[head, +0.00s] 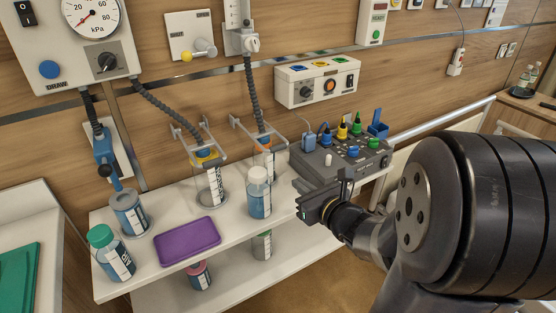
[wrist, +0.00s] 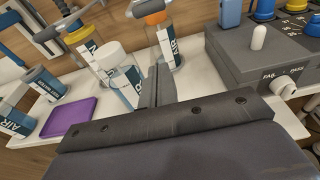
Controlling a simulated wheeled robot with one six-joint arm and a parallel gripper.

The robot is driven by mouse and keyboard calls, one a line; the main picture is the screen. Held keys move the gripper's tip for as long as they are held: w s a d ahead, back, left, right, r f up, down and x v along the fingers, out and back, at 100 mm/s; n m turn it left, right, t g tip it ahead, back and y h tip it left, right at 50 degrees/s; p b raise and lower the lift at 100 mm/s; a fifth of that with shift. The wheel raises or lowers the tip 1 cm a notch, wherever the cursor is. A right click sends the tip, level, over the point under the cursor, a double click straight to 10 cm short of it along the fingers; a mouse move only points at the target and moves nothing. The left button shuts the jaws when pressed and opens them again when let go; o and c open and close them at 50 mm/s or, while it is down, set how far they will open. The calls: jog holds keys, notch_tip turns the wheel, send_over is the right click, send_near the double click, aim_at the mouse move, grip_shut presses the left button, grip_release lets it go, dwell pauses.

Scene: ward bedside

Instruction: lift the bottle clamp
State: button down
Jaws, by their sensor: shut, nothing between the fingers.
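Two grey bottle clamps stand over jars at the back of the white shelf. The left clamp (head: 199,149) sits above a jar with a yellow top (head: 209,182). The right clamp (head: 262,134) sits above a jar with an orange top (head: 265,160). I cannot tell which one the task names. In the wrist view a clamp shows at the upper left (wrist: 70,20). My gripper (head: 305,207) is shut and empty, in front of the grey control box and right of the white-capped bottle (head: 259,195). In the wrist view its fingers (wrist: 157,85) are together, near that bottle (wrist: 120,72).
A grey control box (head: 345,158) with coloured knobs stands at the right shelf end. A purple tray (head: 188,242), a green-capped bottle (head: 112,253) and a blue jar (head: 129,214) are at the left. Hoses hang from the wall units. More jars stand on the lower shelf.

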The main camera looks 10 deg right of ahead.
dwell(0.3)
jog(key=x, duration=1)
jog(key=r, duration=0.1)
jog(key=r+p, duration=0.2)
jog(key=r, duration=0.1)
jog(key=shift+s+d, duration=0.15)
jog(key=shift+s, duration=0.15)
jog(key=shift+r+p, duration=0.1)
jog(key=shift+p, duration=0.2)
